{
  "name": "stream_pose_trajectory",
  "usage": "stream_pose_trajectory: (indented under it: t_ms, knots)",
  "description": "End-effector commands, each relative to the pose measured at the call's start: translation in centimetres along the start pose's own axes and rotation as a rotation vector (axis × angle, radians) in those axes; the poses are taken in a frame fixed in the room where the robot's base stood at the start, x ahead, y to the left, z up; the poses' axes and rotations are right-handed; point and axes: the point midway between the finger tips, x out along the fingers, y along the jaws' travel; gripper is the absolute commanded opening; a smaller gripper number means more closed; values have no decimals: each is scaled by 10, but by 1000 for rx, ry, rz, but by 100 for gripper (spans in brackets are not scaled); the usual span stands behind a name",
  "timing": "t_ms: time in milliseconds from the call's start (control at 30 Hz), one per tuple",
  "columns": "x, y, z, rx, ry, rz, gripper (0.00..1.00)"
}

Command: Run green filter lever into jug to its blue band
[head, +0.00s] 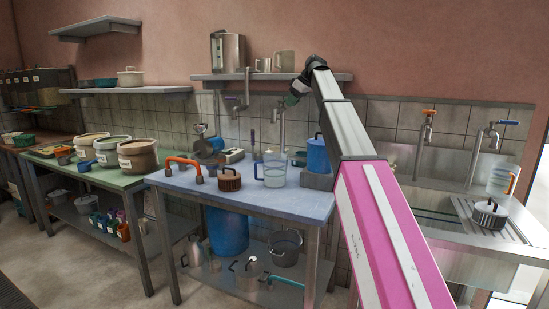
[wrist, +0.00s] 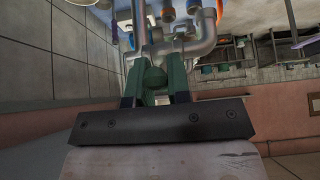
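The filter tap (head: 282,121) stands against the wall behind the blue table, its thin spout pointing down. Its green lever (head: 291,100) shows beside my gripper (head: 300,90), high above the table. In the wrist view, my gripper's fingers (wrist: 155,88) are apart, with a rounded green part (wrist: 155,76), seemingly the lever, between them. Whether they press on it cannot be told. A clear jug (head: 272,172) with a blue handle stands upright on the table near the spout. Its band and water level are too small to read.
A blue canister (head: 318,155) on a grey block stands right of the jug; a brown-lidded pot (head: 229,180) and orange-handled pipe (head: 184,162) stand left. A shelf (head: 215,77) with cups runs close behind my gripper. Another jug (head: 501,180) stands by the sink.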

Motion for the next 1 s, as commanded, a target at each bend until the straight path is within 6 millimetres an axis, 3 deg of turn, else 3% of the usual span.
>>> stream_pose_trajectory:
  t_ms: [300,700,1000]
  knots:
    - [0,-3,0,17,0,13,3]
    - [2,-23,-4,319,2,219,3]
    - [2,-22,-5,334,2,229,3]
